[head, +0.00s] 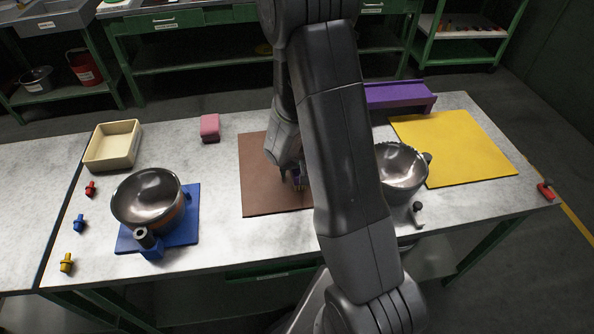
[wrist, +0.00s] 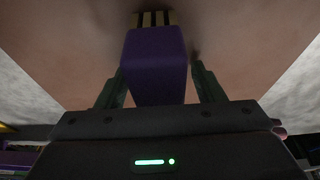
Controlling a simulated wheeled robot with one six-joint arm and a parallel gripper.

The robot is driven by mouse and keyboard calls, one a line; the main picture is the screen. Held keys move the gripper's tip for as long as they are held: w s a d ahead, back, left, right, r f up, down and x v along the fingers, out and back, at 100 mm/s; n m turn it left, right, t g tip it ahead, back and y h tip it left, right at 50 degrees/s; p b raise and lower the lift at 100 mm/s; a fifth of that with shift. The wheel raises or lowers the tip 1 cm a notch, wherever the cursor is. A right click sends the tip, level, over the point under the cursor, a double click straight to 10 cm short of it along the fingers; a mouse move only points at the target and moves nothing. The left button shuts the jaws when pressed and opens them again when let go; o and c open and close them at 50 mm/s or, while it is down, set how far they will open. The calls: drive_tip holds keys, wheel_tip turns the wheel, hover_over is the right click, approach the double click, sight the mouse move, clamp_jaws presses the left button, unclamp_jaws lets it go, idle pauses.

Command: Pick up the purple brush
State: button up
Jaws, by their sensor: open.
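The purple brush (wrist: 155,62) is in the middle of the wrist view, a purple block with pale bristles at its far end. It lies over the brown mat (wrist: 60,50). My gripper (wrist: 157,80) is open, with one green finger on each side of the brush. A small gap shows beside the right finger; I cannot tell whether the left finger touches. In the head view my gripper (head: 292,180) is low over the brown mat (head: 262,195), and only a bit of the purple brush (head: 301,181) shows, the rest hidden by my arm.
A metal bowl (head: 148,195) sits on a blue mat (head: 184,226) at left, with a cream tray (head: 113,147) behind. Right of my arm are another metal bowl (head: 402,167), a purple stand (head: 398,94) and a yellow mat (head: 455,148).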

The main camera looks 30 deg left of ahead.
drive_tip(key=c, duration=1.1)
drive_tip(key=shift+r, duration=0.1)
drive_tip(key=shift+r+p, duration=0.25)
drive_tip(key=shift+p, duration=0.2)
wheel_tip(320, 180, up, 10)
drive_tip(key=shift+f+p, duration=0.1)
drive_tip(key=shift+p, duration=0.65)
